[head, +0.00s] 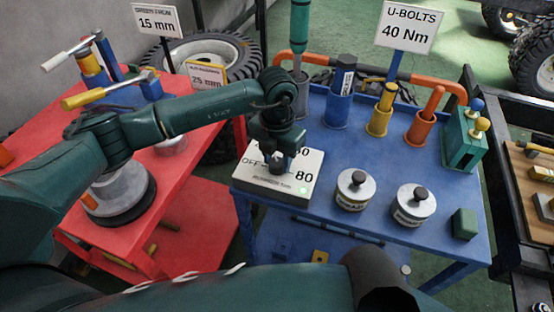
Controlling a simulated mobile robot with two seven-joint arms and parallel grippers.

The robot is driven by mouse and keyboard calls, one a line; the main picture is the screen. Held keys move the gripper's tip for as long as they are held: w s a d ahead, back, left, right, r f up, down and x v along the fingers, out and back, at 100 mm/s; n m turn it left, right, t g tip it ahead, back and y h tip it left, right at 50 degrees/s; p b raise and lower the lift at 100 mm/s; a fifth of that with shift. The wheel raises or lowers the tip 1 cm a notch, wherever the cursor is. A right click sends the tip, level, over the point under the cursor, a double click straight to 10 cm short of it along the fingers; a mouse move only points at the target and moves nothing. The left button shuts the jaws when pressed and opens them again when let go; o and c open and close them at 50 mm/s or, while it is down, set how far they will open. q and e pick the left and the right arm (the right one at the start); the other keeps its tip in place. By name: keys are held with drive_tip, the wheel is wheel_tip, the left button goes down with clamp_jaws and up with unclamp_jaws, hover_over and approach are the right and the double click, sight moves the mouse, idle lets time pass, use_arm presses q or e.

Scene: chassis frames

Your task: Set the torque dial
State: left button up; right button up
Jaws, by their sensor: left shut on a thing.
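The torque dial unit (256,188) is a pale box at the left front of the blue table. Its face shows "OFF" on the left, "80" on the right and a partly covered number ending in 0 above. A small green light shows near its front right corner. My left gripper (280,162) points down over the middle of the face and is shut on the dial knob, which it mostly hides. I cannot read where the knob points. A sign (407,27) behind the table reads "U-BOLTS 40 Nm". My right gripper is not in view.
The blue table (330,165) also carries two round metal weights (355,190) (413,204), a green block (463,223) and tools upright in blue, yellow and orange holders. A teal tool (299,35) stands just behind my left gripper. A red table (195,190) lies left.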

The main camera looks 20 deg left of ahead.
sight(277, 162)
use_arm(q)
drive_tip(key=shift+r, duration=0.1)
idle(0.4)
drive_tip(key=o, duration=1)
wheel_tip(277, 162, up, 13)
drive_tip(key=b, duration=0.1)
